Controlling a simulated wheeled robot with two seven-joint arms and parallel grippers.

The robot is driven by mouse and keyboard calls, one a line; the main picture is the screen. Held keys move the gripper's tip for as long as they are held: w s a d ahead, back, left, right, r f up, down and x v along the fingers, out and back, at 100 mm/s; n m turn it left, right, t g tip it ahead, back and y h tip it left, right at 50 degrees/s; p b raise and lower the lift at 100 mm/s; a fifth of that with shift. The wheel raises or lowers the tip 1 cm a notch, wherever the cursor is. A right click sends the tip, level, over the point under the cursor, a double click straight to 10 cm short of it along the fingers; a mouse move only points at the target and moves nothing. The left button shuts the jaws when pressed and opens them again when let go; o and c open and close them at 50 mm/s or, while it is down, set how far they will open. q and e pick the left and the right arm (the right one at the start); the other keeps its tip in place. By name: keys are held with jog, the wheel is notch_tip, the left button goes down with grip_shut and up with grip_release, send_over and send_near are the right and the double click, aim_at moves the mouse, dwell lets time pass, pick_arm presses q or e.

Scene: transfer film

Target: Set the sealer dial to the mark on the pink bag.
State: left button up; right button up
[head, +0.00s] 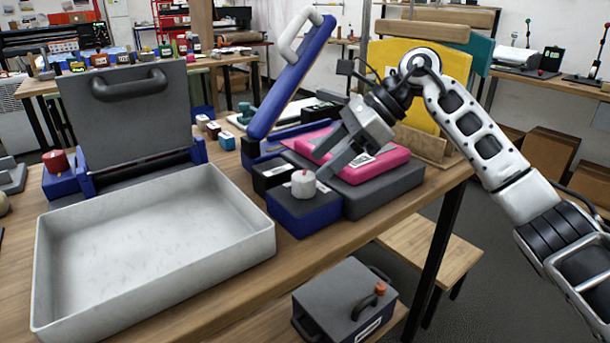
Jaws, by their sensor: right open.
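The sealer is a blue and grey machine with a raised blue lever arm (290,80) that has a pale grip. Its dial (303,183) is a whitish knob on a dark-topped blue box (305,215) at the front. The pink bag (385,167) lies flat on the sealer's dark grey bed (385,193), with a small white label too small to read. My right gripper (328,175) is open and points down toward the dial, just right of it. I cannot tell whether its fingers touch the knob. It covers part of the bag. My left gripper is not in view.
A large pale tray (150,275) fills the table's left front, before an upright grey lid (125,115) with a handle. A blue box with a red knob (57,162) stands at far left. Small blocks (213,130) sit behind. A grey case (345,300) is below the table edge.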

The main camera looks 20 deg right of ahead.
aim_at(306, 175)
jog(key=shift+x, duration=2.75)
jog(key=c, duration=1)
